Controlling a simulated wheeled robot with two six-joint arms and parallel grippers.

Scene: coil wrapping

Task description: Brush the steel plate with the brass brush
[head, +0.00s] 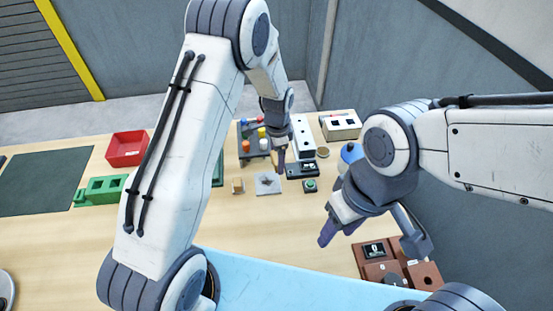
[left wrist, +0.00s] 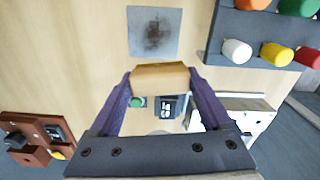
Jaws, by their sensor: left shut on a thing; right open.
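The steel plate (head: 267,184) lies flat on the table, a grey square; the left wrist view shows it (left wrist: 153,32) with a dark smudge at its middle. My left gripper (head: 281,168) is just beside and above the plate in the head view. In the left wrist view its purple fingers are shut on a wooden block, the brush (left wrist: 160,77), just short of the plate in the picture. Its bristles are hidden, and I cannot tell whether it touches anything. My right gripper (head: 373,240) is open and empty at the right, over the near side.
A small tan block (head: 238,186) sits left of the plate. A peg rack (left wrist: 262,32), a meter box (head: 302,170) and a green button (head: 310,185) are close by. A red bin (head: 127,148) and green fixture (head: 107,189) stand left; brown boxes (head: 375,270) are near right.

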